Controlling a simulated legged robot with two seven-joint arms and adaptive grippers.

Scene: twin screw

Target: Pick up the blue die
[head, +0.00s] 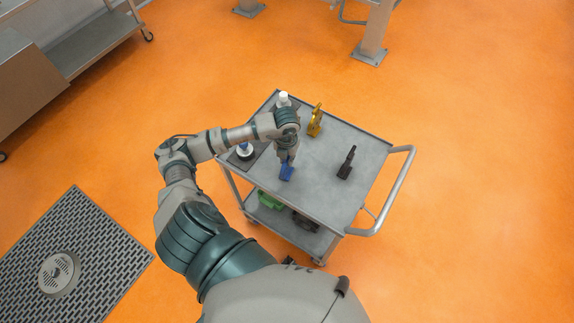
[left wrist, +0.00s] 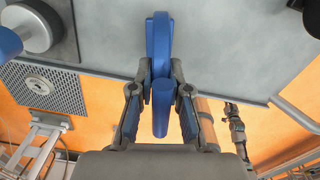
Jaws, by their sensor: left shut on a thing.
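The blue die (head: 287,173) is at the near left part of the grey cart top, below my left gripper (head: 287,163). In the left wrist view the blue die (left wrist: 160,45) shows as a long blue piece with a rounded end, between the two fingers of the left gripper (left wrist: 160,80). The fingers are shut on it. Whether it still touches the cart top is hard to tell. My right gripper is not seen clearly in the head view.
The cart (head: 330,190) also bears a yellow piece (head: 315,120) at the back and a black piece (head: 347,162) at the right. A white and blue item (head: 244,150) stands at the left. Green and dark pieces lie on the lower shelf. A handle (head: 395,190) juts out right.

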